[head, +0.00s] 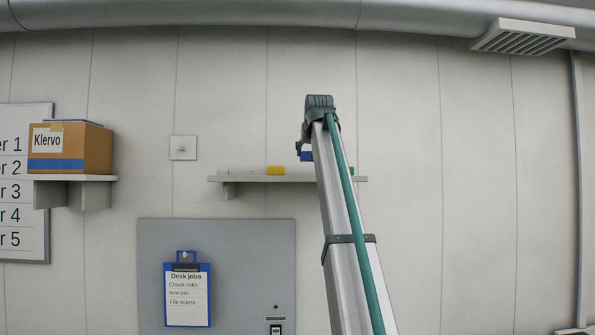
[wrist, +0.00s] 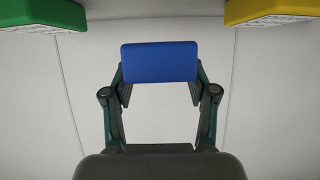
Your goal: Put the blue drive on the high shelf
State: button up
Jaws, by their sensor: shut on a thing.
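The blue drive (wrist: 160,62) is between the two fingertips of my gripper (wrist: 160,82) in the wrist view, and the gripper is shut on it. In the head view the blue drive (head: 306,156) shows as a small patch left of my arm, with my gripper (head: 303,150) around it, partly hidden by the arm. It appears above the level of the high shelf (head: 240,179), between a yellow drive and a green one. I cannot tell how far it is from the wall.
The yellow drive (head: 276,170) stands on the shelf; it also shows in the wrist view (wrist: 268,12). The green drive (head: 351,171) is mostly behind my arm; the wrist view shows it too (wrist: 40,14). A box (head: 90,146) sits on another shelf at left.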

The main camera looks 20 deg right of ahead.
jog(key=f, duration=0.1)
jog(key=f+p, duration=0.1)
jog(key=f, duration=0.1)
jog(key=shift+s+d+f, duration=0.2)
jog(key=shift+d+f, duration=0.05)
jog(key=shift+f, duration=0.15)
jog(key=shift+w+f+p, duration=0.1)
jog(key=shift+f+p, duration=0.2)
jog(key=shift+f, duration=0.15)
jog(key=o, duration=1.3)
jog(key=shift+a+f, duration=0.1)
jog(key=shift+b+v, duration=0.45)
jog(key=shift+v, duration=2.35)
